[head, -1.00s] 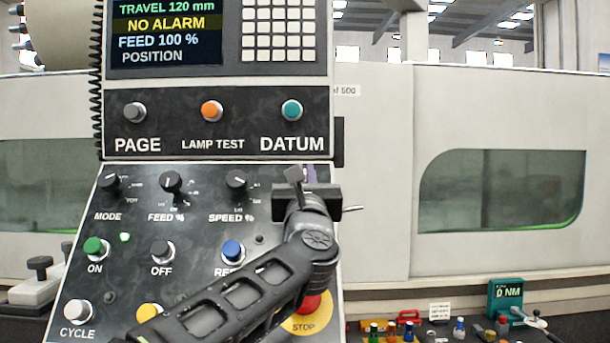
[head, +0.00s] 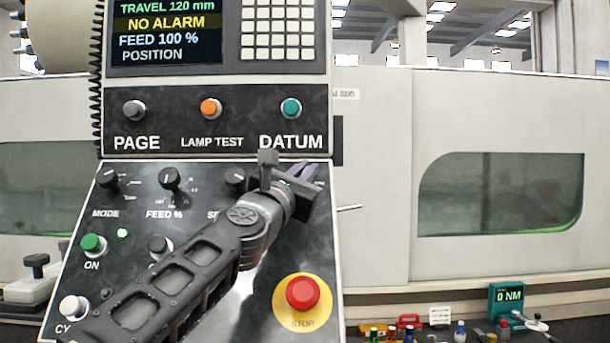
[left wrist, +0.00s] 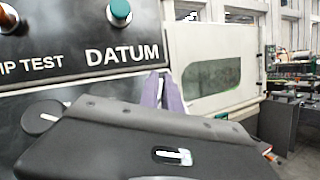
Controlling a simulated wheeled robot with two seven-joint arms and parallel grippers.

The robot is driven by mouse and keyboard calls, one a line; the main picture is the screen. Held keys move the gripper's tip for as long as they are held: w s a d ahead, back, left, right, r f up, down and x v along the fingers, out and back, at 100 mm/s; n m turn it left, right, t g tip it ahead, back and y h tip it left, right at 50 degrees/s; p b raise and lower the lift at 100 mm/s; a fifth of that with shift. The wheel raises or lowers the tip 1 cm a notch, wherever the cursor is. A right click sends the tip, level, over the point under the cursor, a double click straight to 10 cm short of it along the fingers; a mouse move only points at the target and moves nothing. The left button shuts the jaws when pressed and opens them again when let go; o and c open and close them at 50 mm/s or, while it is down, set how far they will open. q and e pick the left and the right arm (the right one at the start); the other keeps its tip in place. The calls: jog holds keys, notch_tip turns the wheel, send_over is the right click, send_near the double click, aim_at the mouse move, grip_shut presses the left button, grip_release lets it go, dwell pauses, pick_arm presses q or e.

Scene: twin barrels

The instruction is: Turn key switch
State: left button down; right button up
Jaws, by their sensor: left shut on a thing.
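My left gripper (head: 303,172) is at the upper right corner of the lower, sloping control panel, just below the DATUM label. Its purple fingers also show in the left wrist view (left wrist: 163,92), close together against the panel's right side. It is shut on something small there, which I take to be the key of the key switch. The key and switch are hidden behind the fingers and gripper body, so the key's angle cannot be seen. The gripper body is tilted relative to the panel. My right gripper is not in view.
The speed knob (head: 236,178) is close left of the gripper and partly covered. The red stop button (head: 302,293) is uncovered below. The DATUM button (head: 290,108) is above. A green ON button (head: 93,245) is at the left. A bench with small items is at lower right.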

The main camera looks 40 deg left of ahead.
pick_arm(q)
jog(key=m+h, duration=0.2)
jog(key=shift+a+r+m+h+p, duration=0.1)
jog(key=shift+m+h+p, duration=0.2)
jog(key=shift+p, duration=0.05)
jog(key=m+h+p, duration=0.1)
jog(key=m+h, duration=0.1)
jog(key=m+g+h+p, duration=0.1)
jog(key=m+h+p, duration=0.1)
jog(key=shift+d+r+m, duration=0.15)
jog(key=shift+d+m, duration=0.05)
jog(key=shift+m, duration=0.1)
jog(key=shift+m+g+h+p, duration=0.6)
jog(key=shift+m+h+p, duration=0.1)
jog(key=shift+h+p, duration=0.15)
jog(key=shift+f+m+g+h+p, duration=0.25)
jog(key=shift+m+g+h+p, duration=0.15)
jog(key=shift+m+p, duration=0.1)
jog(key=shift+d+f, duration=0.1)
jog(key=c, duration=1.6)
grip_release()
jog(key=shift+o, duration=0.2)
